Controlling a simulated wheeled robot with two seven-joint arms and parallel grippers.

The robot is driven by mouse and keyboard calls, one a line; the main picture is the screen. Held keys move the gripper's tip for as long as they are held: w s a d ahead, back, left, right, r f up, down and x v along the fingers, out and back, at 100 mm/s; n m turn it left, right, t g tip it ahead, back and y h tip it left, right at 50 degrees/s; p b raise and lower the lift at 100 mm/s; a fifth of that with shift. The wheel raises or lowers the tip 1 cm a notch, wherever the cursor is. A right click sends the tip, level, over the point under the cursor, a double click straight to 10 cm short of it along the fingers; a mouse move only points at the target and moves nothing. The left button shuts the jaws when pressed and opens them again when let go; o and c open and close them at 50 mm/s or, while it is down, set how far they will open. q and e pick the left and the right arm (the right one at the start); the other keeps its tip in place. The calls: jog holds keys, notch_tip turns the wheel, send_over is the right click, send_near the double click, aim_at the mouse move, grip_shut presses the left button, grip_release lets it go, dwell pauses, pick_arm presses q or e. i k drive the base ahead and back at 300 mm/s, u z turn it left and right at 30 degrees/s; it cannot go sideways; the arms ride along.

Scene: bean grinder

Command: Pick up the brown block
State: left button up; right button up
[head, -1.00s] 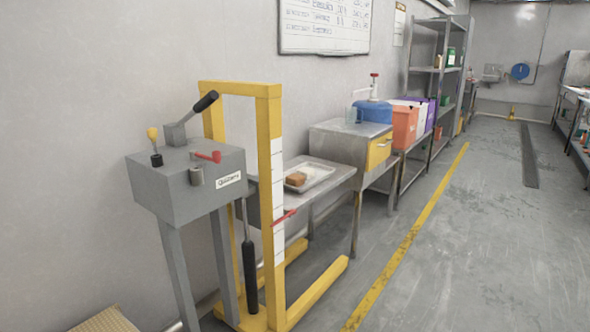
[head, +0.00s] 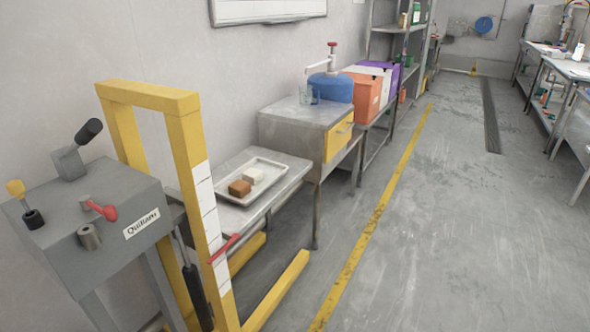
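The brown block (head: 239,188) lies on a pale shallow tray (head: 268,182). A white block (head: 253,176) sits beside it on the same tray. The tray rests on a low metal table (head: 292,173) against the left wall, just behind the yellow frame. Neither of my grippers shows in the head view.
A yellow frame (head: 186,150) and a grey lever box (head: 95,225) labelled "Quillan" or similar stand in front of the table. Beyond it are a metal cabinet (head: 290,130) with a yellow drawer, a blue-topped device (head: 330,88) and coloured bins. Open floor (head: 440,230) lies to the right.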

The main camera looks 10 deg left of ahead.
aim_at(238, 189)
jog(key=u, duration=0.3)
jog(key=i, duration=1.3)
jog(key=u, duration=1.2)
jog(key=i, duration=0.4)
jog(key=u, duration=0.3)
